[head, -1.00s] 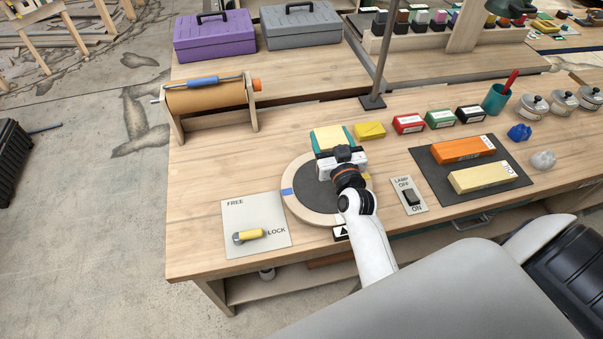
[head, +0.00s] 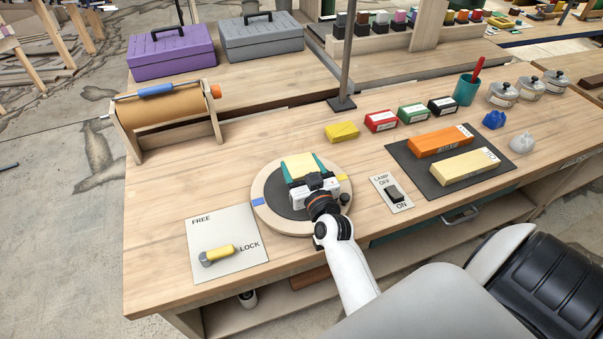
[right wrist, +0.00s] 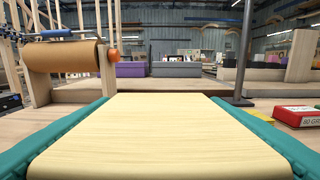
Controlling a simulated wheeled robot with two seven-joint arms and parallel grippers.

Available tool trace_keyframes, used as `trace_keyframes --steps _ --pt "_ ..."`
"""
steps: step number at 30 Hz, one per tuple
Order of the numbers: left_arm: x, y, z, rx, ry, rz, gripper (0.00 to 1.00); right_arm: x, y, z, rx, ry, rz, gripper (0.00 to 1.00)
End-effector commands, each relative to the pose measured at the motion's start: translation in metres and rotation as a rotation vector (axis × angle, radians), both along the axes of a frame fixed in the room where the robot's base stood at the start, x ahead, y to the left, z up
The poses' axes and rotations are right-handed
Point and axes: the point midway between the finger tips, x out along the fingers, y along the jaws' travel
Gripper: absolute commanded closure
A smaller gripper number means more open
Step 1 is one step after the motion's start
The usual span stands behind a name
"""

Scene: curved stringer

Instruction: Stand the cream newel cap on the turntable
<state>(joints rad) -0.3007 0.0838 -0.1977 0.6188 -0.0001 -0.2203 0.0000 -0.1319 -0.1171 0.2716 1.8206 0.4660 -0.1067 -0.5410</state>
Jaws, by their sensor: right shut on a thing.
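The cream newel cap (head: 300,164) is held between the teal fingers of my right gripper (head: 303,169). In the right wrist view the cap (right wrist: 160,135) fills the space between the two teal fingers, which touch its sides. In the head view the gripper and cap are over the turntable (head: 263,217), a round pale wooden disc with a dark top and blue and yellow marks on its rim. The gripper hides the middle of the disc. I cannot tell whether the cap touches the disc. My left gripper is not in view.
A FREE/LOCK plate with a yellow-handled lever (head: 217,254) lies left of the turntable. A lamp switch (head: 392,193) and a dark mat (head: 407,156) with orange and cream blocks lie right. A yellow block (head: 342,132) and a lamp post (head: 341,104) stand behind. A paper roll (head: 165,108) stands back left.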

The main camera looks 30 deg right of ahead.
Motion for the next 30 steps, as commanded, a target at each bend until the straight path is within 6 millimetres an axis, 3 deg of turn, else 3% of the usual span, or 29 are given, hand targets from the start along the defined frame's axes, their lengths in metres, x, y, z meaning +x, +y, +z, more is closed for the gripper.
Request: trace_keyframes --steps 9,10,14,24,30 --pt "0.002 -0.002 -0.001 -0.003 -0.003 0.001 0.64 0.000 0.000 -0.001 0.001 -0.002 0.000 0.60" --pt "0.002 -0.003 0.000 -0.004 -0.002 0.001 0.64 0.000 0.000 -0.002 0.001 0.000 0.001 0.31" --pt "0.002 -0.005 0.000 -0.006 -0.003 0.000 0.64 0.000 0.000 -0.001 0.001 -0.001 0.000 0.11" --pt "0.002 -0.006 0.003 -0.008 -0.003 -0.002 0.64 0.000 0.000 0.004 0.001 -0.002 0.000 0.11" --pt "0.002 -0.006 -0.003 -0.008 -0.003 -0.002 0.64 -0.030 0.007 0.000 0.000 0.002 0.001 0.11"
